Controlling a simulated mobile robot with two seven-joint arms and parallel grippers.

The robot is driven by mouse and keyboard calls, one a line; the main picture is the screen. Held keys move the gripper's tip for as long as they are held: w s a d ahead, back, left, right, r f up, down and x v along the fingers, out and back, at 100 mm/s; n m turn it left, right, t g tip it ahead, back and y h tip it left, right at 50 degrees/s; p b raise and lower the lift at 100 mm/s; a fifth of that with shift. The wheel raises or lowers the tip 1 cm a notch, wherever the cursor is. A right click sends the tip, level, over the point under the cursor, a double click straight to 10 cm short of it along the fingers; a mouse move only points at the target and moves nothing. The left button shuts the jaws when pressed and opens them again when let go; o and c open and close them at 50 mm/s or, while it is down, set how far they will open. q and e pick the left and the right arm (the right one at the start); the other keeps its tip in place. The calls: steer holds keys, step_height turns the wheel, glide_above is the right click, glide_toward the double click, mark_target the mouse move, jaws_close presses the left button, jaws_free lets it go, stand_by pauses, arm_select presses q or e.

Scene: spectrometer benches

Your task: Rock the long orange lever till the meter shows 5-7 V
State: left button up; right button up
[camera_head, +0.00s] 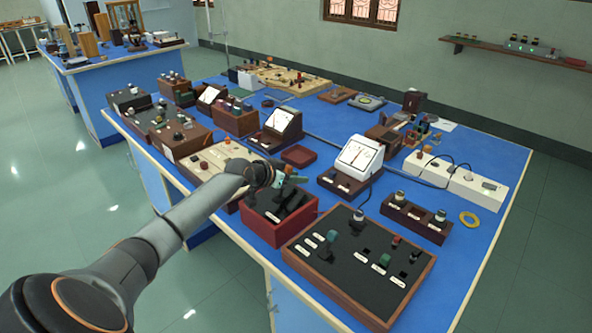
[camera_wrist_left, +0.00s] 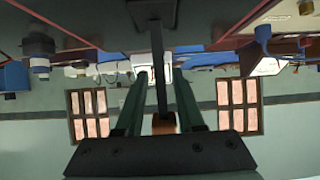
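The red box (camera_head: 268,226) with a dark slotted top stands near the front edge of the blue bench. Its lever is mostly hidden by my left gripper (camera_head: 292,179) in the head view; a small orange tip (camera_head: 289,171) shows there. In the left wrist view, which is upside down, a long dark bar (camera_wrist_left: 158,70) with an orange end (camera_wrist_left: 163,125) stands between the two green fingers of my left gripper (camera_wrist_left: 160,95). The fingers are apart, with gaps beside the bar. A white meter (camera_head: 359,155) has its needle near mid-scale; its numbers are unreadable. My right gripper is out of view.
A wooden-framed black panel (camera_head: 350,262) with knobs and switches stands right of the red box. Dark-cased meters (camera_head: 281,124) and a cream board (camera_head: 222,157) stand behind.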

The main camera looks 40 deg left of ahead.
arm_select(q)
steer(key=shift+o, duration=1.4)
steer(key=shift+w+a+r, duration=0.1)
steer(key=shift+w+r, duration=0.05)
steer(key=shift+r, duration=0.3)
steer(key=shift+r, duration=0.15)
steer(key=d+v, duration=0.1)
steer(key=v, duration=1.1)
steer(key=shift+s+a+p, duration=0.25)
steer(key=shift+a+p, duration=0.05)
steer(key=shift+a, duration=0.2)
